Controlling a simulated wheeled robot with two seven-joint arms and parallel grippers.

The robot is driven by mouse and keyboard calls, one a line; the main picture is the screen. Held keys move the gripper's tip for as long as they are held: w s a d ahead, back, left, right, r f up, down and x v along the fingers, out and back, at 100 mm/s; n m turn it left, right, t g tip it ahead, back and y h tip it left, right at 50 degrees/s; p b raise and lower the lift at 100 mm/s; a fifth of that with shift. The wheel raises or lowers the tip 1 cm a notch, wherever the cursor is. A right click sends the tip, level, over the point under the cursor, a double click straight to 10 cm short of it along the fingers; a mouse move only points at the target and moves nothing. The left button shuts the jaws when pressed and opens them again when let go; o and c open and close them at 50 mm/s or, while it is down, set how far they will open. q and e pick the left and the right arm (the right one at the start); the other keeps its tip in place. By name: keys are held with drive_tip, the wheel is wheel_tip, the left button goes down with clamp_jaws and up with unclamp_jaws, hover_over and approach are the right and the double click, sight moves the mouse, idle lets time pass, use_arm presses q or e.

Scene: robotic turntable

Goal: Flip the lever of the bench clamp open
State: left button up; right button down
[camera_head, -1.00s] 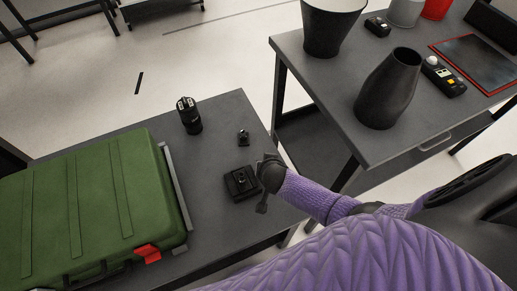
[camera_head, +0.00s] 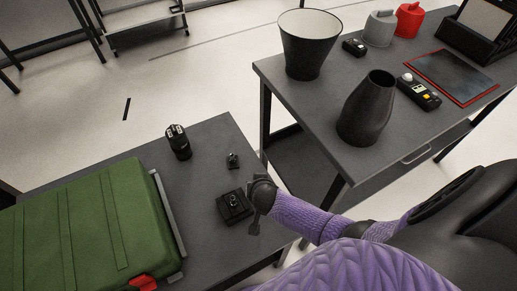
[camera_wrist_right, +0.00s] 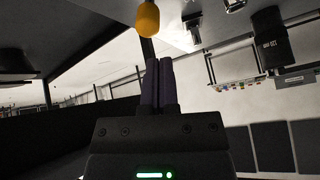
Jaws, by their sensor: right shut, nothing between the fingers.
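A small black block-shaped fixture (camera_head: 234,207) with a raised part on top sits near the right edge of the left table; it looks like the bench clamp. Its lever is too small and dark to make out. My right gripper (camera_head: 254,228) comes in from the right in a purple sleeve and points down just right of the fixture. Whether it touches the fixture cannot be told. In the right wrist view my right gripper (camera_wrist_right: 158,62) has its two dark fingers together, with nothing between them. An orange-yellow rounded knob (camera_wrist_right: 148,20) hangs just above the fingertips. My left gripper is not in view.
On the left table, a green case (camera_head: 85,232) fills the left side. A black cylinder (camera_head: 178,143) and a smaller black piece (camera_head: 232,160) stand behind the fixture. The right table carries a dark vase (camera_head: 367,110), a bucket (camera_head: 306,45) and a handheld device (camera_head: 419,93).

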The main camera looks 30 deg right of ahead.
drive_tip(key=p+v, duration=0.4)
drive_tip(key=v, duration=0.5)
